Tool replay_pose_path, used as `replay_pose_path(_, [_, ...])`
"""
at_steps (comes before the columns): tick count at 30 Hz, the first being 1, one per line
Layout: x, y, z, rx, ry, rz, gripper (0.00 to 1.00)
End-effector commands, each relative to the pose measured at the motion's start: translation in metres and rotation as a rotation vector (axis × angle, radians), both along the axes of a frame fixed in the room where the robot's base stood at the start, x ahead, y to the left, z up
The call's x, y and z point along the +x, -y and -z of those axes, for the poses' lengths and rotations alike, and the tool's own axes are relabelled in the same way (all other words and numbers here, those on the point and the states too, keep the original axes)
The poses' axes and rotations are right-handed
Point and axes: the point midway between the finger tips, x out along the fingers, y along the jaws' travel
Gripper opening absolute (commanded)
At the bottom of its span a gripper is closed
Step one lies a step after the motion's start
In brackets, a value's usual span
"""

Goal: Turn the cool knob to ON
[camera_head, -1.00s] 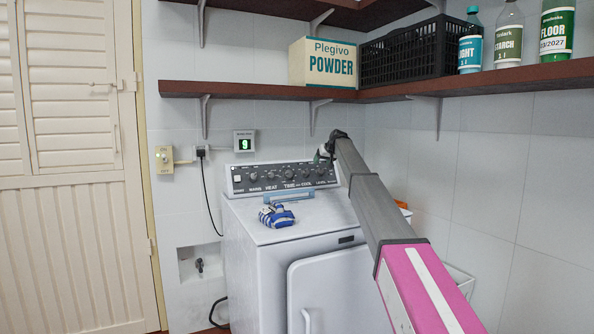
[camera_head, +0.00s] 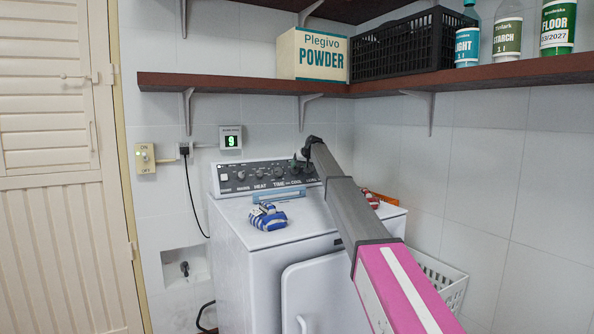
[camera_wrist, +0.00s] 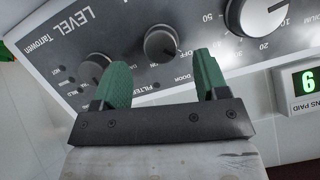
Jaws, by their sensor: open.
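My gripper (camera_head: 300,165) is at that right end and covers part of the panel there. In the wrist view my gripper (camera_wrist: 163,70) has two green fingers apart with nothing between their tips. A small round dark knob (camera_wrist: 160,42), probably the cool knob, shows between and just beyond the fingertips. Its own label is not readable. Another knob (camera_wrist: 95,68), by the word LEVEL, is partly behind the left finger.
A larger dial (camera_wrist: 255,14) with numbers is to the right in the wrist view. A blue-striped cloth item (camera_head: 267,217) lies on the white machine (camera_head: 240,235). A shelf (camera_head: 220,84) runs above. A wall switch (camera_head: 146,157) and a display reading 9 (camera_head: 231,138) are left.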

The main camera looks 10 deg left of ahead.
Motion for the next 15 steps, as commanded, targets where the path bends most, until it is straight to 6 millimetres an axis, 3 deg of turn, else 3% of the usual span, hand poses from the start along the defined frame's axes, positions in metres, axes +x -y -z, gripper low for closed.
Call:
replay_pose_path(6, [0.017,-0.014,0.021,0.0,-0.001,0.0,0.67])
replay_pose_path(15, [0.019,-0.016,0.024,0.0,0.0,0.0,0.67])
